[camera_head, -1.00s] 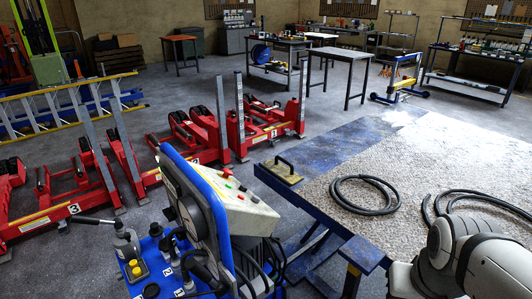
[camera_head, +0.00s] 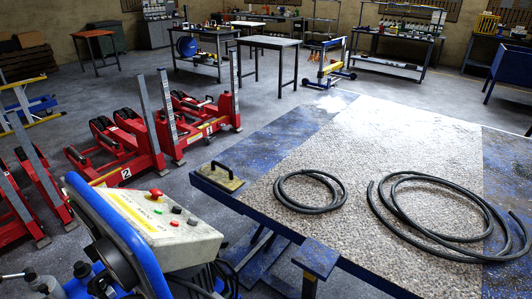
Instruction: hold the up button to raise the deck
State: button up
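The control box (camera_head: 165,228) stands at the lower left on a blue-framed unit. Its sloped top carries a red mushroom button (camera_head: 156,192) and several small buttons, among them a black one (camera_head: 176,209), a red one (camera_head: 175,223), and a grey one (camera_head: 193,222). Their labels are too small to read, so I cannot tell which is the up button. The deck (camera_head: 380,145) is a large platform with a pebbled, grey middle and blue ends, standing above the floor on blue legs. My gripper is not in view.
Two black hose coils (camera_head: 310,191) and (camera_head: 425,245) lie on the deck, with a handled plate (camera_head: 218,178) at its left edge. Red trolley jacks (camera_head: 115,150) stand on the floor at left. Workbenches (camera_head: 270,46) line the back. Open floor lies beyond the deck.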

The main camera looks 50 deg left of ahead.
aim_at(193, 221)
jog(key=z, duration=0.6)
jog(key=k, duration=1.9)
jog(key=u, duration=2.35)
jog(key=i, duration=0.6)
jog(key=u, duration=0.2)
jog(key=k, duration=0.6)
jog(key=z, duration=0.1)
